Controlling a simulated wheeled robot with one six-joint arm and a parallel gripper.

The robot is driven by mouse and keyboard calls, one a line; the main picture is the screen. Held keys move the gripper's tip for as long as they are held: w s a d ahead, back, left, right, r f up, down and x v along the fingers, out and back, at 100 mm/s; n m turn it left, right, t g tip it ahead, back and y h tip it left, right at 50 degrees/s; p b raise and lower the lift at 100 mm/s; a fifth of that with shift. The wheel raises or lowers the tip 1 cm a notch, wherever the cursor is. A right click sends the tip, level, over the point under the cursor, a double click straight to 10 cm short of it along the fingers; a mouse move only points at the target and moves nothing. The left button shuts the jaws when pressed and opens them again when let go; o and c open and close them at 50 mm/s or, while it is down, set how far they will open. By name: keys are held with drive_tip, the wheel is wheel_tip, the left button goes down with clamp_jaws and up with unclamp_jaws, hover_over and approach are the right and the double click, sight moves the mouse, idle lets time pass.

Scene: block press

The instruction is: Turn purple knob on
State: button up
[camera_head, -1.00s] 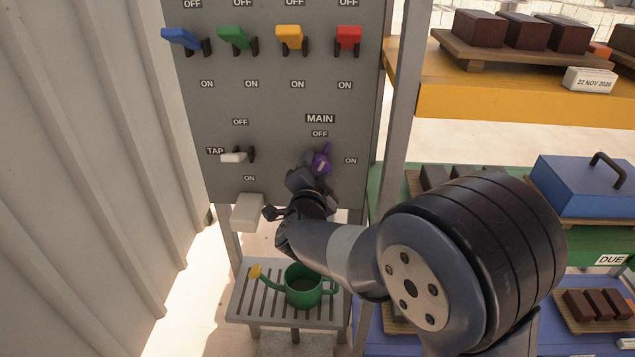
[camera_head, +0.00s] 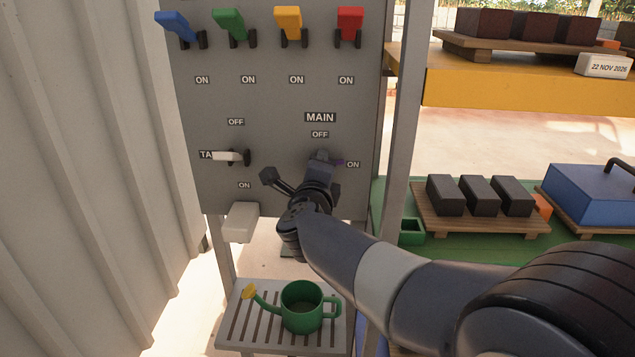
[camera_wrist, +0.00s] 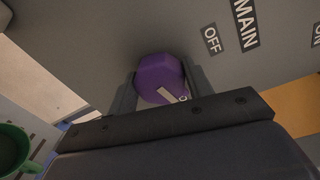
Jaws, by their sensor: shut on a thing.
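The purple knob (camera_head: 339,161) sits low on the grey panel below the MAIN and OFF labels. In the head view my gripper (camera_head: 321,160) covers most of it. A small purple part sticks out to the right, close to the ON label (camera_head: 353,164). In the wrist view the knob (camera_wrist: 157,72) lies between the two fingers of my gripper (camera_wrist: 160,85), with one finger on each side. A pale mark shows on its lower side. My gripper is shut on the knob.
The white TAP lever (camera_head: 229,156) is left of my gripper. Blue, green, yellow and red levers line the panel above. A green watering can (camera_head: 303,308) stands on a slatted stand below. Shelves with dark blocks (camera_head: 480,195) are at the right.

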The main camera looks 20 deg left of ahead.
drive_tip(key=shift+f+m+b, duration=0.1)
drive_tip(key=shift+m+b, duration=0.65)
drive_tip(key=shift+m, duration=0.35)
drive_tip(key=o, duration=1)
drive_tip(key=shift+c, duration=0.2)
drive_tip(key=p+v, duration=0.1)
drive_tip(key=v, duration=1)
drive_tip(key=shift+w+d, duration=0.1)
drive_tip(key=shift+w, duration=0.1)
drive_tip(key=b+x, duration=0.1)
drive_tip(key=x, duration=0.9)
drive_tip(key=shift+w, duration=0.35)
